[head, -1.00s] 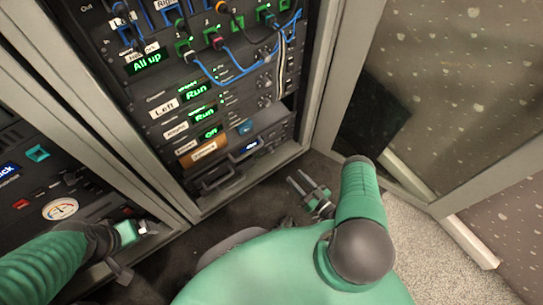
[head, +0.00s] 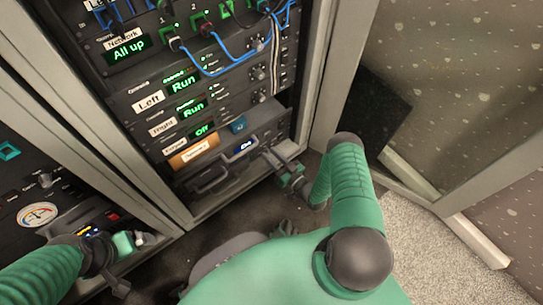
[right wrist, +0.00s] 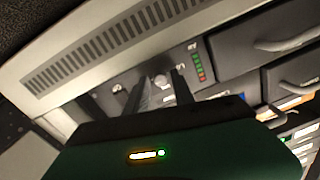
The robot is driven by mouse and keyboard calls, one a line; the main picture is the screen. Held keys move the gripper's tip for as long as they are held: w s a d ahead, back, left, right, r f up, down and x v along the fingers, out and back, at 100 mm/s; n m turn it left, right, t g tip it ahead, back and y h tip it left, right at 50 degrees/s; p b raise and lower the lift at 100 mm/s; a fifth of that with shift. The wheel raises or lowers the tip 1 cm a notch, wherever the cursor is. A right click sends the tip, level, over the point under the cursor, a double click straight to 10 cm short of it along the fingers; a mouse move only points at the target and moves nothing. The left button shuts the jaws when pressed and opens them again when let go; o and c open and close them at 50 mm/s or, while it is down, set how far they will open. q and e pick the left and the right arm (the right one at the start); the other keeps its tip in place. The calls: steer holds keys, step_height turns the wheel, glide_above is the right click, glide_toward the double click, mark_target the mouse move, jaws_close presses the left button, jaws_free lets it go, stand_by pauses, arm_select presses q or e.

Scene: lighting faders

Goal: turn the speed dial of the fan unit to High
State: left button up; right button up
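In the right wrist view a grey strip low on the rack carries a light round knob (right wrist: 161,81), a darker knob (right wrist: 120,88) and a red-and-green light column (right wrist: 198,65). A pale slotted grille (right wrist: 110,38) runs alongside. I take this to be the fan unit; the dial's markings are too small to read. My right gripper (right wrist: 138,92) is open, its dark fingers apart with the light knob appearing between them; contact cannot be told. In the head view my right gripper (head: 272,158) is at the rack's lower right. My left gripper (head: 137,241) is at the lower left, finger gap unclear.
Handled grey units (head: 212,179) sit close by in the rack. Above them are green displays reading Off (head: 202,131) and Run, and blue cables (head: 225,68). A glass door (head: 440,90) stands open at right. A panel with a round gauge (head: 40,214) is at left.

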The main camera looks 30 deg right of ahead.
jaws_close()
steer(key=shift+m, duration=0.3)
steer(key=shift+o, duration=1.5)
jaws_free()
steer(key=shift+s, duration=0.1)
